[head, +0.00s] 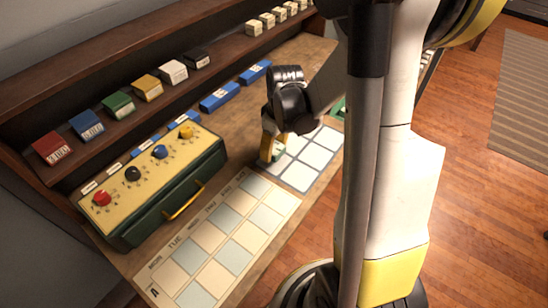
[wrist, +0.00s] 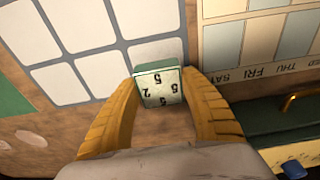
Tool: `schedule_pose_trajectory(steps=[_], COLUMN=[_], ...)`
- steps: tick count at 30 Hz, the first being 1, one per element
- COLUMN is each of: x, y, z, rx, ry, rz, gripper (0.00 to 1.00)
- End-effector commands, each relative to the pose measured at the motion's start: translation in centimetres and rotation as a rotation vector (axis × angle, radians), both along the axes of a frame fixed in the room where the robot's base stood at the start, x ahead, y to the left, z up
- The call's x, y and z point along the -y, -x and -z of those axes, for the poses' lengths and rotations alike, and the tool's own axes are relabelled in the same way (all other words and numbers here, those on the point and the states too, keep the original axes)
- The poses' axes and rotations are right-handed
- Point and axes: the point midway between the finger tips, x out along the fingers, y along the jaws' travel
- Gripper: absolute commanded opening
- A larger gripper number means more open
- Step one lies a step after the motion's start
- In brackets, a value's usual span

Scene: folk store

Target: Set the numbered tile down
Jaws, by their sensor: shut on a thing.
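The numbered tile (wrist: 159,88) is a small pale block with a green edge and dark digits that look like 5, 2, 5 and 5. My gripper (wrist: 161,100) is shut on it, one yellow finger at each side. In the head view my gripper (head: 271,150) is low over the worktop, and the tile (head: 277,153) shows partly between the fingers. In the wrist view the tile overlaps the corner square of this board (wrist: 120,45). I cannot tell whether it touches the surface.
A weekday calendar board (head: 243,239) lies in front of the grid board. A green console (head: 152,205) with coloured knobs stands at left. Blue blocks (head: 219,97) lie behind my gripper. A shelf (head: 130,118) holds coloured boxes.

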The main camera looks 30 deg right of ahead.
Motion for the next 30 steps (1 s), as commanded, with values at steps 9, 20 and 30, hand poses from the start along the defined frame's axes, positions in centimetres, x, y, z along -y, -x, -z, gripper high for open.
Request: schedule_pose_trajectory(steps=[9, 20, 30], x=[0.1, 0.1, 0.1], y=[0.0, 0.0, 0.0], z=[3.6, 3.8, 3.6], rx=[0.0, 0.0, 0.0], ry=[0.0, 0.0, 0.0], rz=[0.0, 0.0, 0.0], gripper=[0.12, 0.71, 0.71])
